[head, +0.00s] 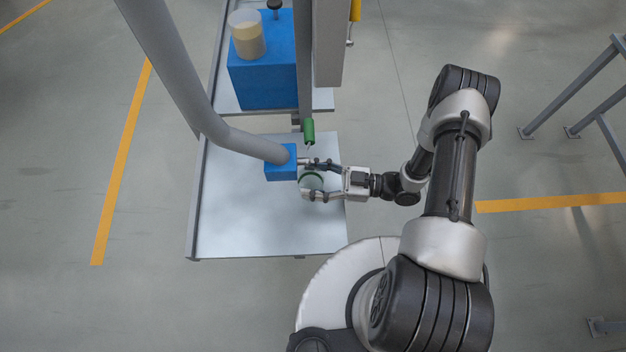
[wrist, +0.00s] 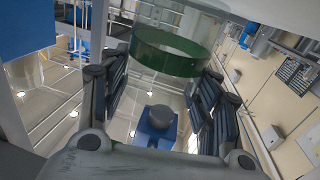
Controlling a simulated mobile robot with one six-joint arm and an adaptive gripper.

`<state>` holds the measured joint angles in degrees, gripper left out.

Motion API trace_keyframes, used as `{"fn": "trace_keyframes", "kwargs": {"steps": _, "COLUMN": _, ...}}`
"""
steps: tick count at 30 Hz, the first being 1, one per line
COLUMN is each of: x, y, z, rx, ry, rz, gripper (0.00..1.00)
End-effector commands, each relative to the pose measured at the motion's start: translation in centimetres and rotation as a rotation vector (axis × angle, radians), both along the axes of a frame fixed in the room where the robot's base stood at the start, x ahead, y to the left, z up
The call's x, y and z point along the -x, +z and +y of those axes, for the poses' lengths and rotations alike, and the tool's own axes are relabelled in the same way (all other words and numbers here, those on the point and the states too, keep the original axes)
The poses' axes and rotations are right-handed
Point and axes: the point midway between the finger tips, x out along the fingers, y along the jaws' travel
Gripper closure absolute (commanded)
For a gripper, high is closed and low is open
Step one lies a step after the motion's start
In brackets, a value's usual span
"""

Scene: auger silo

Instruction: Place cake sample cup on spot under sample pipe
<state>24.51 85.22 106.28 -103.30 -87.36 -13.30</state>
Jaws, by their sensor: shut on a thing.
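My gripper (head: 307,179) is shut on the cake sample cup (head: 311,182), a small round cup with a green band, over the right part of the metal platform. In the wrist view the green band of the cup (wrist: 168,52) shows between the far ends of my fingers. A thick grey pipe (head: 245,143) slopes down to a blue block (head: 280,163) just left of my fingers. A short green piece (head: 308,132) hangs above and behind the cup; I cannot tell which part is the sample pipe. The spot under it is not visible.
The metal platform (head: 240,225) is bare at the front and left. Behind it, a larger blue box (head: 265,83) carries a jar with tan contents (head: 247,36). A grey vertical post (head: 304,60) stands close behind the gripper. Grey metal legs (head: 580,90) stand at right.

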Motion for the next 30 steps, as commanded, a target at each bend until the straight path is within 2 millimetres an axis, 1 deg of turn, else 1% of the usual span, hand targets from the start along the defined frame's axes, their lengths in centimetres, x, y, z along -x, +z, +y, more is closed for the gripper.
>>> {"fn": "trace_keyframes", "kwargs": {"steps": 1, "x": 0.0, "y": -0.74, "z": -0.02, "rx": -0.001, "ry": 0.0, "rz": 0.0, "gripper": 0.71}}
{"fn": "trace_keyframes", "kwargs": {"steps": 8, "x": -0.01, "y": -0.59, "z": -0.04, "rx": -0.001, "ry": 0.0, "rz": 0.0, "gripper": 0.71}}
{"fn": "trace_keyframes", "kwargs": {"steps": 12, "x": -0.01, "y": -1.05, "z": -0.04, "rx": -0.001, "ry": 0.0, "rz": 0.0, "gripper": 0.71}}
{"fn": "trace_keyframes", "kwargs": {"steps": 13, "x": 0.0, "y": -1.07, "z": -0.04, "rx": 0.0, "ry": 0.0, "rz": 0.0, "gripper": 0.43}}
{"fn": "trace_keyframes", "kwargs": {"steps": 22, "x": 0.0, "y": -0.97, "z": -0.05, "rx": 0.0, "ry": 0.0, "rz": 0.0, "gripper": 0.23}}
{"fn": "trace_keyframes", "kwargs": {"steps": 30, "x": 0.0, "y": -0.96, "z": -0.05, "rx": 0.0, "ry": 0.0, "rz": 0.0, "gripper": 0.23}}
